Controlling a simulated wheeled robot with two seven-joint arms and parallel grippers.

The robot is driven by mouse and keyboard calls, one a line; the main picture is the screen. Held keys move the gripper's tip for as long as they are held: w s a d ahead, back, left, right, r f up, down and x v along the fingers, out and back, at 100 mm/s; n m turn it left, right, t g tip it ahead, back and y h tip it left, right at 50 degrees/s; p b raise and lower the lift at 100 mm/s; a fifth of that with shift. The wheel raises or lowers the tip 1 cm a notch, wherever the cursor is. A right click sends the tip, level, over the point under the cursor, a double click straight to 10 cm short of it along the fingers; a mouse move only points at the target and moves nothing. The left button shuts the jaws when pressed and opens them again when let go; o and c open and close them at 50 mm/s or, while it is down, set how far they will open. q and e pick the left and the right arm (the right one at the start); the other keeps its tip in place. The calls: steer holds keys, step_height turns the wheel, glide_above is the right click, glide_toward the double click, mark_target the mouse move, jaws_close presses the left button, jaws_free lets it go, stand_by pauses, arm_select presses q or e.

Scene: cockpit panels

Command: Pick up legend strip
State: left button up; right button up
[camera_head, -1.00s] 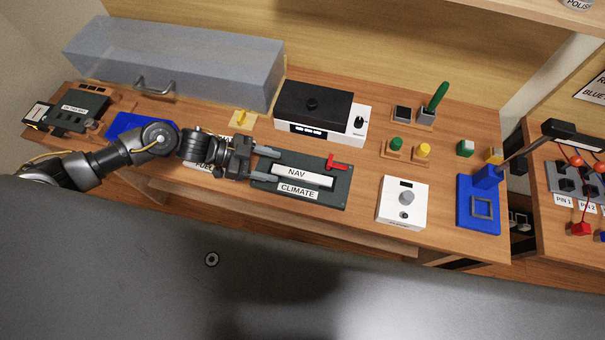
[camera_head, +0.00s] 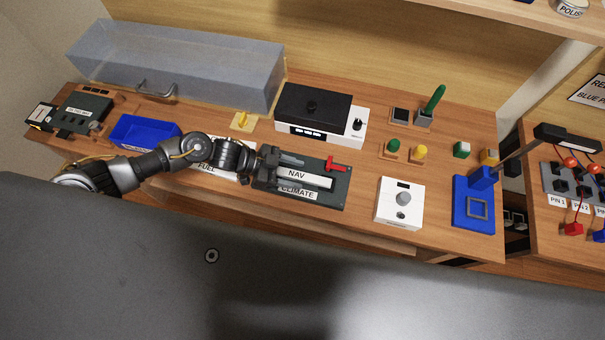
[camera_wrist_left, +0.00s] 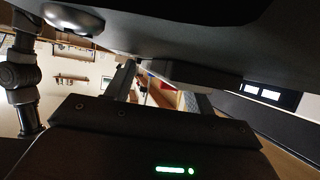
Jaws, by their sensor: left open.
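A white legend strip marked NAV (camera_head: 297,174) lies on a dark panel (camera_head: 335,200), above a CLIMATE label (camera_head: 296,192). A red lever (camera_head: 335,164) stands at the panel's upper right. My left gripper (camera_head: 318,173) is open, and its fingers reach from the left over the strip and partly cover it. In the head view I cannot tell whether the fingers touch the strip. The left wrist view shows the spread fingers (camera_wrist_left: 163,92), with a small red patch between them. My right gripper is not in view.
A white box with a knob (camera_head: 400,204) stands right of the panel. A black-topped box (camera_head: 313,108) stands behind it. A blue tray (camera_head: 145,132) and a white FUEL label (camera_head: 206,168) are to the left. A clear lidded case (camera_head: 180,65) fills the back left.

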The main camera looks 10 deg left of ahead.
arm_select(q)
steer(key=c, duration=1.1)
steer(key=shift+o, duration=0.2)
